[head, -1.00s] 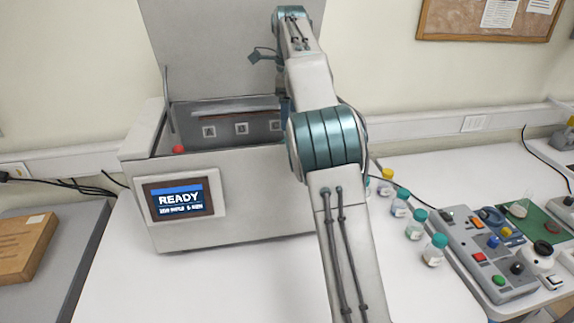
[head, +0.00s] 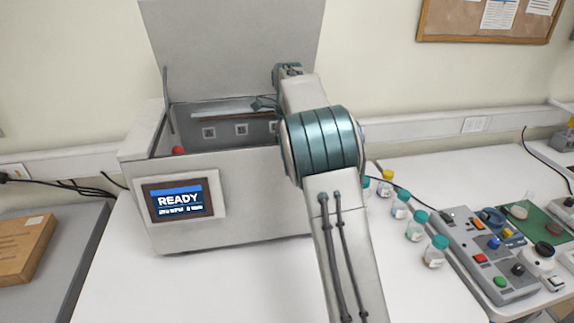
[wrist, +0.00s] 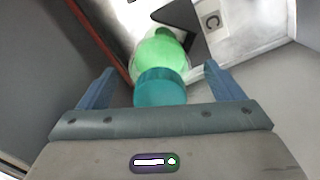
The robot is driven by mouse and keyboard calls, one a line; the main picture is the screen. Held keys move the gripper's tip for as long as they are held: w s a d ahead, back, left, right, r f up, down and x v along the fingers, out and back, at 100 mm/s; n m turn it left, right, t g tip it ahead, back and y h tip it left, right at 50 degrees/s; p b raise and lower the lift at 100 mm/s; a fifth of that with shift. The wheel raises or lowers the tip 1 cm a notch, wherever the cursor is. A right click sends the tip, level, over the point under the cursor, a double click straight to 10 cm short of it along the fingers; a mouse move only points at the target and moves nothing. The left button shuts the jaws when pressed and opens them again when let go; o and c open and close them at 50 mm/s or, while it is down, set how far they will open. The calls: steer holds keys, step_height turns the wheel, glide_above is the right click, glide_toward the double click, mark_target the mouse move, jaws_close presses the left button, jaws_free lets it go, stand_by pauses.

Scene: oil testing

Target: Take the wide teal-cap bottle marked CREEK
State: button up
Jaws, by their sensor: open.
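In the wrist view my gripper (wrist: 160,86) is open, with one blue finger on each side of a teal-cap bottle. The bottle's teal cap (wrist: 162,88) faces me, and its bright green body (wrist: 160,54) shows beyond it. Neither finger visibly touches the cap. No name can be read on this bottle.
On the white table right of my arm stand several teal-cap bottles (head: 435,252) and a yellow-cap bottle (head: 386,182), labels unreadable. A control panel (head: 485,250) lies beside them. The machine's walls and raised lid (head: 235,45) surround my gripper's space. A red bar (wrist: 100,42) runs nearby.

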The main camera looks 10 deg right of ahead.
steer(key=shift+f, duration=0.75)
steer(key=c, duration=1.3)
steer(key=shift+c, duration=0.3)
steer(key=shift+r, duration=0.15)
